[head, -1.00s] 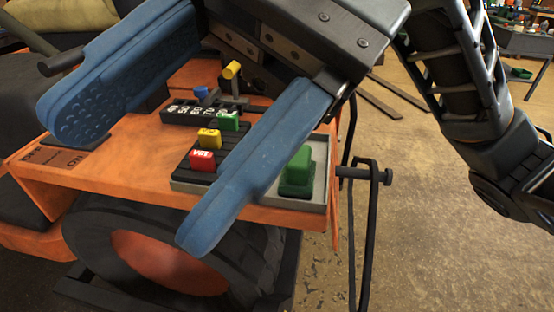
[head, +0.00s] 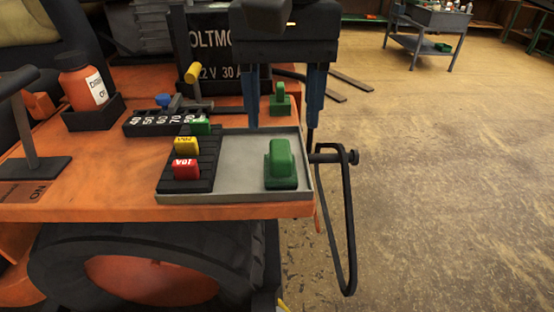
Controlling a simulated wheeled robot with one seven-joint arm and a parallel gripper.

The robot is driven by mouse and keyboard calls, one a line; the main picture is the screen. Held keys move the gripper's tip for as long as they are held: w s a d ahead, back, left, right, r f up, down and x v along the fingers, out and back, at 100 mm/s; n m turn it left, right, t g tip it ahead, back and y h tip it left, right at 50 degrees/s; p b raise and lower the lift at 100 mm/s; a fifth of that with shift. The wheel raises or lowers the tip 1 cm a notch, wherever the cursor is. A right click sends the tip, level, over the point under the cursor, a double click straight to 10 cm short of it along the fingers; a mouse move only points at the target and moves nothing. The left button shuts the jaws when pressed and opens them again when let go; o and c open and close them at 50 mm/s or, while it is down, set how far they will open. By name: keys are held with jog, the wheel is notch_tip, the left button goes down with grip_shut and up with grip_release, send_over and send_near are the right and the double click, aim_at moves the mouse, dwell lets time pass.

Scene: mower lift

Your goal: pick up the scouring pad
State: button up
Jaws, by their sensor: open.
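Two similar green blocks, each with a wider base and a raised top, show in the head view; I cannot tell for sure which is the scouring pad. The nearer, larger-looking green block (head: 281,168) stands in the right part of a shallow grey tray (head: 237,165). The farther green block (head: 280,101) stands behind the tray and appears between my fingers in the picture. My gripper (head: 283,126) points down with its blue fingers apart and empty, over the tray's back edge. Its height above the deck is hard to judge.
A black bent rod (head: 340,220) sticks out at the right.

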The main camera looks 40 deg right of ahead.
aim_at(280, 148)
jog(key=shift+w+f+p, duration=0.1)
jog(key=shift+f+p, duration=0.65)
jog(key=shift+f, duration=2.25)
grip_shut()
jog(key=shift+r, duration=0.55)
notch_tip(280, 148, up, 2)
jog(key=shift+r+b, duration=0.25)
jog(key=shift+b, duration=0.3)
jog(key=s+d+r+b, duration=0.2)
jog(key=d+r, duration=0.5)
jog(key=d, duration=0.4)
jog(key=shift+d+r, duration=0.2)
